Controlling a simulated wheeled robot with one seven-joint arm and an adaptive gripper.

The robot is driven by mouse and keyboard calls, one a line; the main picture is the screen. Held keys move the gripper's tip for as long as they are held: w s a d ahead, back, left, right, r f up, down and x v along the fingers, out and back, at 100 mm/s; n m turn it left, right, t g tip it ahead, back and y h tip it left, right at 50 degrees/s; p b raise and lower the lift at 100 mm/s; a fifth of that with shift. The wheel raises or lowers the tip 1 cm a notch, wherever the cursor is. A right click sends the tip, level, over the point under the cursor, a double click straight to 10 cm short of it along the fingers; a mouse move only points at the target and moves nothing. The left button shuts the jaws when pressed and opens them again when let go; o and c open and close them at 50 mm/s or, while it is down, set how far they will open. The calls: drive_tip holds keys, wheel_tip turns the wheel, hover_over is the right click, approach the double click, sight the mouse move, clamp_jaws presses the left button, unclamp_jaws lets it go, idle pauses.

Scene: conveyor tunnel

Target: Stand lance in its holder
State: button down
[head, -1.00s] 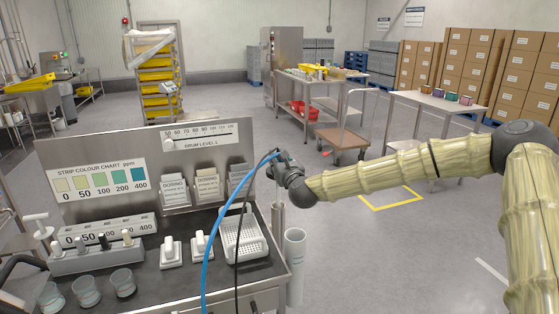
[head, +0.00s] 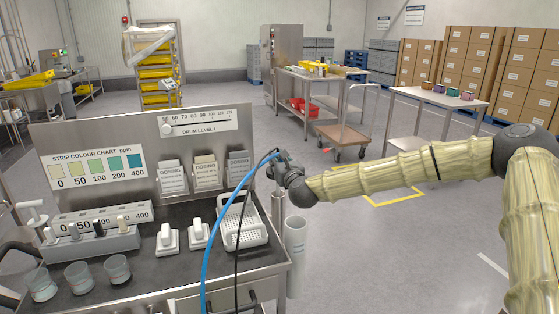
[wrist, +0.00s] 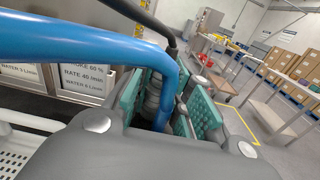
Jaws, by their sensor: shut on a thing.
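My gripper (head: 284,166) is shut on the lance's head, beside the right end of the bench. A blue hose (head: 213,235) and a thin black cable run from the lance's top. The lance's grey tube (head: 278,208) hangs roughly upright; its lower end is hidden or too unclear to tell. The holder appears to be the upright white open-topped tube (head: 296,258) at the bench's right side. The lance tube shows just left of the holder's mouth, apparently outside it.
The bench (head: 145,273) carries a white perforated basket (head: 262,238), white dispensers (head: 167,238), several cups (head: 79,277) and a strip rack (head: 95,247). Open floor lies right, with a trolley (head: 341,135) farther back.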

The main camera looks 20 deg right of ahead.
wheel_tip(320, 180, down, 8)
drive_tip(key=b, duration=0.7)
drive_tip(key=shift+r, duration=0.2)
drive_tip(key=c, duration=1.2)
unclamp_jaws()
drive_tip(key=shift+c, duration=0.2)
drive_tip(key=s, duration=1.2)
drive_tip(key=shift+d, duration=0.25)
